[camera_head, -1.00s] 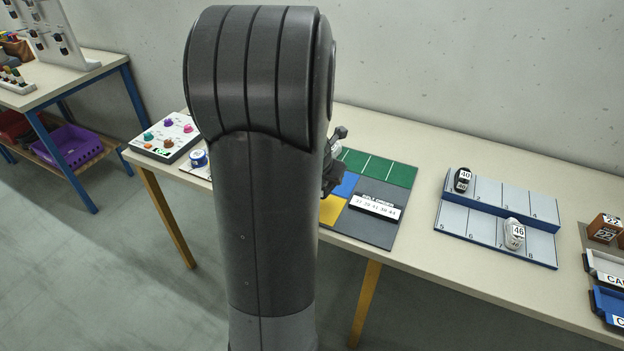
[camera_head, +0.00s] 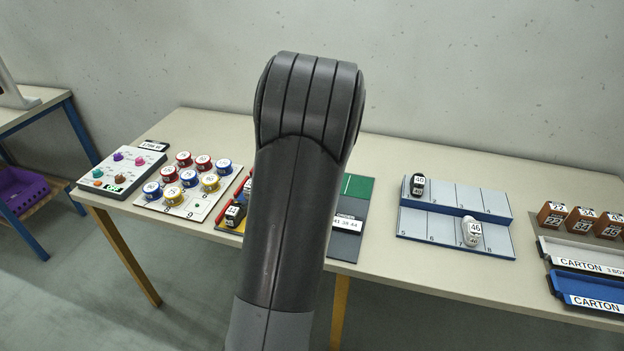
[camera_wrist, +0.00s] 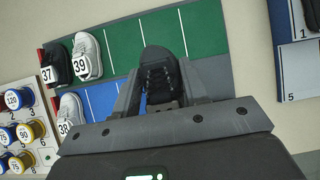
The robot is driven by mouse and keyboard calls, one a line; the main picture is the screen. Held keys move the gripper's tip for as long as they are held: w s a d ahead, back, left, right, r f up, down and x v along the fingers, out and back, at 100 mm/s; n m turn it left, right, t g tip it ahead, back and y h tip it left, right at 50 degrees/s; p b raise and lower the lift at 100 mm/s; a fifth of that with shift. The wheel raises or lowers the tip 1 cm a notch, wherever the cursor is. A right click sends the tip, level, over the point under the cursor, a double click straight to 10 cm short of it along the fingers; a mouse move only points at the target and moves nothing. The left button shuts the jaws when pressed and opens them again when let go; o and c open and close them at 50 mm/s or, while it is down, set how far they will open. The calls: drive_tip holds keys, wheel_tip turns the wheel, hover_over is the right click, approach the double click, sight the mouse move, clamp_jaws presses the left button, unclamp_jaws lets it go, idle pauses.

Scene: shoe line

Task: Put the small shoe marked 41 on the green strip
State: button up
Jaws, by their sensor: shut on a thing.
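In the wrist view, my gripper (camera_wrist: 160,88) is shut on a small black shoe (camera_wrist: 158,70), its toe pointing up the picture. No number shows on it from here. Its toe overlaps the green strip (camera_wrist: 148,30) in the picture; I cannot tell whether it touches the board. A black shoe marked 37 (camera_wrist: 56,65) and a grey shoe marked 39 (camera_wrist: 86,56) stand on the strip's left part. In the head view, my arm hides the gripper, the held shoe and much of the board; the strip's right end (camera_head: 358,187) shows.
A pale shoe marked 38 (camera_wrist: 70,112) stands on the blue strip (camera_wrist: 102,100) beside the green one. A numbered rack (camera_head: 450,222) with shoes 40 (camera_head: 417,184) and 46 (camera_head: 471,231) is to the right. The green strip right of the held shoe looks clear.

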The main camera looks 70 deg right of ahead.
drive_tip(key=s+d, duration=0.3)
drive_tip(key=d, duration=0.2)
drive_tip(key=w+d+f, duration=0.1)
drive_tip(key=w+f, duration=0.1)
drive_tip(key=w, duration=0.1)
drive_tip(key=w+d+f, duration=0.1)
drive_tip(key=w+f, duration=0.1)
drive_tip(key=w, duration=0.2)
drive_tip(key=w+d+f, duration=0.2)
drive_tip(key=w+f, duration=0.1)
drive_tip(key=shift+w, duration=0.3)
drive_tip(key=shift+f, duration=2.05)
drive_tip(key=o, duration=1)
drive_tip(key=shift+f, duration=0.15)
